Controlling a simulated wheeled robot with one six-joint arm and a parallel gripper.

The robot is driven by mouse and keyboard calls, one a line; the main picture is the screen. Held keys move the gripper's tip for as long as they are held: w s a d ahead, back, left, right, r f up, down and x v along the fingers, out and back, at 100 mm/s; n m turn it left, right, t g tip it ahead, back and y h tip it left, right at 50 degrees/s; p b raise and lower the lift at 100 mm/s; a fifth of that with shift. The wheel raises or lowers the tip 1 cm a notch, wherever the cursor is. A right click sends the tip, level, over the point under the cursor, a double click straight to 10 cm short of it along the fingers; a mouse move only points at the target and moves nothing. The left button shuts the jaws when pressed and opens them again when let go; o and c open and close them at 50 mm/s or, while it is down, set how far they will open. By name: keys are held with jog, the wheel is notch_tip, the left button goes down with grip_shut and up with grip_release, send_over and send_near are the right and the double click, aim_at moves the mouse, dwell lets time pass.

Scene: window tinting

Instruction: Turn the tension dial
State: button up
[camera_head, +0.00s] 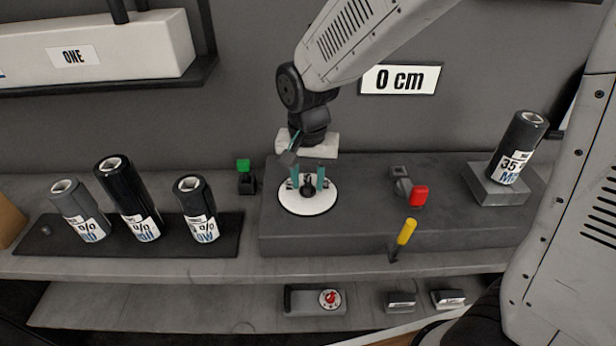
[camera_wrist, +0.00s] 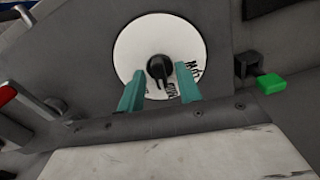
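The tension dial is a white disc (camera_head: 308,203) with a black knob (camera_head: 308,188) at its middle, on top of the grey machine block. In the wrist view the disc (camera_wrist: 130,55) carries printed letters, partly hidden, and the black knob (camera_wrist: 159,68) has a pointer toward the bottom of the picture. My gripper (camera_head: 308,184) is over the dial, pointing down. In the wrist view its two teal fingers (camera_wrist: 160,88) are apart, one on each side of the knob's near part. A gap shows between the fingers and the knob; I cannot tell whether either touches it.
A green-tipped switch (camera_head: 243,170), a red-handled lever (camera_head: 418,195) and a yellow-handled lever (camera_head: 405,234) surround the dial. Dark rolls (camera_head: 128,200) stand on a tray at left. Another roll (camera_head: 518,148) sits at right. A "0 cm" sign (camera_head: 400,79) hangs behind.

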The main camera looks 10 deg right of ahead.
aim_at(308, 182)
grip_shut()
jog(key=shift+n, duration=0.9)
grip_release()
notch_tip(308, 182, up, 8)
jog(key=shift+f, duration=0.1)
